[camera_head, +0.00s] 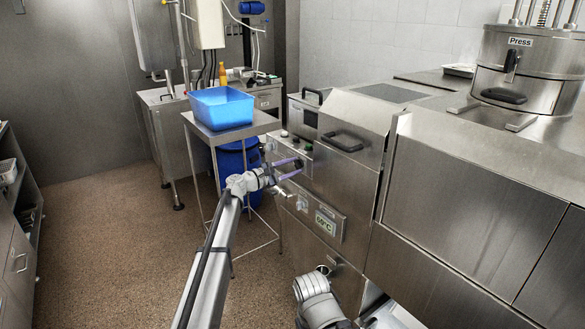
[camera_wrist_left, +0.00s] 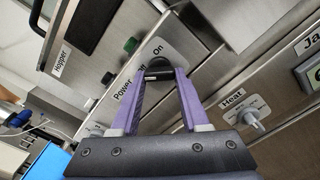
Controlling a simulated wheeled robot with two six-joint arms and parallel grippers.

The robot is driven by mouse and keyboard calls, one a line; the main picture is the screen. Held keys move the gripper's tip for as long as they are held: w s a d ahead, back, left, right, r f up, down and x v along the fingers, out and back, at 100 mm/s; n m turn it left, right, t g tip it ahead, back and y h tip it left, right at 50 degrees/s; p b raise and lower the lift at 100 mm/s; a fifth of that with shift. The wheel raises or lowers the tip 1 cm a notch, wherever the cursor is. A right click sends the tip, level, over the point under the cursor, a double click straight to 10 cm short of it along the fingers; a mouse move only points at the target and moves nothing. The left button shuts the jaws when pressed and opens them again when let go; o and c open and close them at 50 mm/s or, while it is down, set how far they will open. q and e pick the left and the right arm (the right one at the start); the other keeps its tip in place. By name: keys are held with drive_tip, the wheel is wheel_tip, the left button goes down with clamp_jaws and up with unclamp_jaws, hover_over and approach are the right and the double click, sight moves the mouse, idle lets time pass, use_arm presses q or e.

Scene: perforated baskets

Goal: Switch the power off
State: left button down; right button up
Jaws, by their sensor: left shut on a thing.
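The power switch is a black rotary knob (camera_wrist_left: 158,70) on a metal panel, with a label reading "Power" and "On" and a partly covered "Off". My left gripper (camera_wrist_left: 160,78) has its purple fingers closed on the sides of this knob in the left wrist view. In the head view the same left gripper (camera_head: 297,166) reaches the front panel of the steel machine (camera_head: 345,160). Which way the knob points is hard to tell. A grey part of my right arm (camera_head: 316,300) shows at the bottom, its gripper out of sight.
Close to the power knob are a green button (camera_wrist_left: 131,45) and a "Heat" knob (camera_wrist_left: 250,118). A temperature display (camera_head: 325,222) sits lower on the machine. A blue bin (camera_head: 221,108) stands on a steel table to the left. The floor at left is clear.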

use_arm(q)
drive_tip(key=shift+c, duration=2)
unclamp_jaws()
drive_tip(key=shift+s+a, duration=0.1)
drive_tip(key=v, duration=0.7)
drive_tip(key=shift+a, duration=0.2)
drive_tip(key=shift+s, duration=0.2)
